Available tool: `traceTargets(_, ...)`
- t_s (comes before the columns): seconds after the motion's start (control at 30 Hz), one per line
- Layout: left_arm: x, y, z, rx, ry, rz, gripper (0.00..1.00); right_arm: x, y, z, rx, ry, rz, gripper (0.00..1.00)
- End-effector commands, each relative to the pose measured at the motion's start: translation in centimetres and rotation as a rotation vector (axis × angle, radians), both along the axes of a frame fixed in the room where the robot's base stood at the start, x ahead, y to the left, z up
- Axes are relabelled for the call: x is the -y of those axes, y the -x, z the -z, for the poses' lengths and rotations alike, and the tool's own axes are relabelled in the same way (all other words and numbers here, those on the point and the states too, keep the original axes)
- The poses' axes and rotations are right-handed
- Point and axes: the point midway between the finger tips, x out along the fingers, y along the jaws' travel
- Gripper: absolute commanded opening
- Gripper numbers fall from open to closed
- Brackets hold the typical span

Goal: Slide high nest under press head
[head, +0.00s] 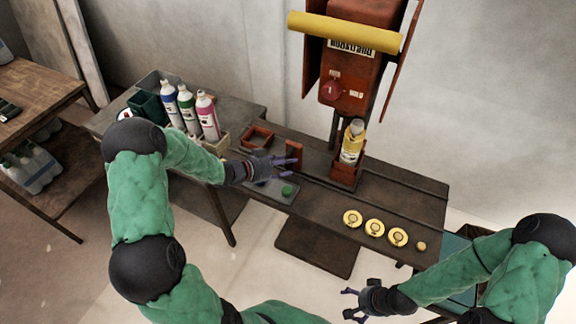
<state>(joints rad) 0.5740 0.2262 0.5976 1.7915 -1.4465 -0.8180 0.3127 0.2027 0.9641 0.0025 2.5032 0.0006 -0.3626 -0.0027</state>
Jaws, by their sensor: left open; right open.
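The red press (345,75) stands at the back of the dark bench, with a yellow bar (345,32) across its top. Below the press, a red-brown nest (345,174) holds an upright bottle (352,142) with yellow contents. A second, low open red nest (257,136) sits further left. An upright red block (294,152) stands between them; I cannot tell which piece is the high nest. My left gripper (284,168) is open beside the upright block, apparently empty. My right gripper (348,302) is open and empty, in front of the bench.
A grey plate (268,192) with a green cap (287,190) lies near my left gripper. Several bottles (187,108) stand at the left.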

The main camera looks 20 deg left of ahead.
Motion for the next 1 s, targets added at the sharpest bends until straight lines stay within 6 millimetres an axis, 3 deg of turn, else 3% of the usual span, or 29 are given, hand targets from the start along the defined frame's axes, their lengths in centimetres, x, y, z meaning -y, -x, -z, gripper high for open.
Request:
traceTargets(0.47,0.7,-1.0,0.4,0.0,0.0,-0.001,0.51,0.0,0.0,0.3,0.001,0.0,0.0,0.85)
traceTargets(0.6,0.7,-0.9,0.4,0.0,0.0,-0.001,0.12,0.0,0.0,0.3,0.001,0.0,0.0,0.85)
traceTargets(0.67,0.7,-0.9,0.4,0.0,0.0,-0.001,0.0,0.0,0.0,0.3,0.0,0.0,0.0,0.85)
traceTargets(0.87,0.5,-1.0,0.4,0.0,0.0,-0.001,0.0,0.0,0.0,0.2,0.0,0.0,0.0,0.85)
traceTargets(1.0,-0.9,-1.1,0.2,0.0,0.0,-0.004,0.0,0.0,0.0,-0.6,0.0,0.0,0.0,0.85)
